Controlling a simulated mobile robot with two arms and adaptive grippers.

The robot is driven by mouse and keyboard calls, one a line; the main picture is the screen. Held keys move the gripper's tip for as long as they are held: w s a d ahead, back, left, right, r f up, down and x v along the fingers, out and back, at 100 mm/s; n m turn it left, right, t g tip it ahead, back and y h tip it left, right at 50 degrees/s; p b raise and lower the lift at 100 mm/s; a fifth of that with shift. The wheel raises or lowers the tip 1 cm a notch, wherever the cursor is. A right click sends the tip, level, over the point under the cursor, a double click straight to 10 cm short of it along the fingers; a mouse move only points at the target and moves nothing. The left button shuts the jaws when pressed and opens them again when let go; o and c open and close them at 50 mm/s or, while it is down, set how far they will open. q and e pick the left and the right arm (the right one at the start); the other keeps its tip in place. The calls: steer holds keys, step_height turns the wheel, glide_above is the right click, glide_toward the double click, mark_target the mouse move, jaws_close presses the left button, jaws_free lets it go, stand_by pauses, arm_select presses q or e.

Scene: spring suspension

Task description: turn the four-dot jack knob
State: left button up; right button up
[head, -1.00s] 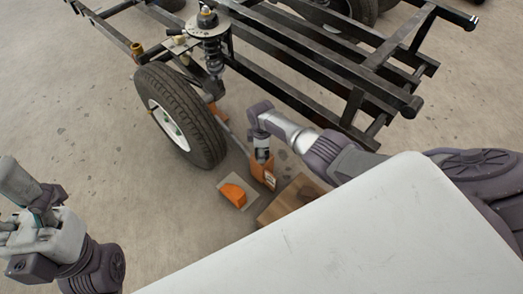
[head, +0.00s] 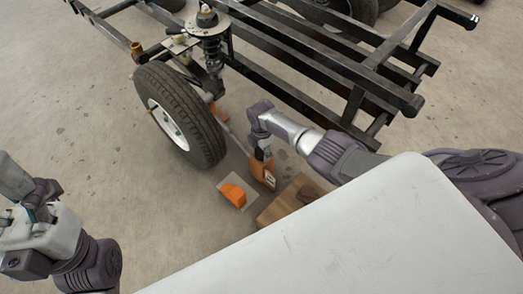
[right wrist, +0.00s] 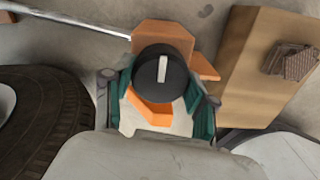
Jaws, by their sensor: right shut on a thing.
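The orange jack (head: 265,175) stands on the floor to the right of the tyre, with a pale label on its side. The dots on it are too small to count. In the right wrist view its orange body (right wrist: 168,32) shows behind a round black knob (right wrist: 163,76) with a white line pointing roughly up and down the picture. My right gripper (head: 262,154) comes down onto the jack from above. In the wrist view its teal-edged fingers (right wrist: 163,98) are on both sides of the knob, shut on it. My left gripper (head: 15,188) is partly cut off at the left edge, away from the jack.
The wheel (head: 180,120) and the spring strut (head: 210,50) stand left of the jack, with the black frame (head: 300,95) behind. An orange wedge (head: 232,194) on a pale sheet and a wooden block (head: 295,198) lie close by.

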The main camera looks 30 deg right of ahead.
stand_by(0.4)
steer(key=o, duration=1.2)
steer(key=shift+c, duration=0.2)
steer(key=shift+r, duration=0.15)
step_height(320, 180, up, 12)
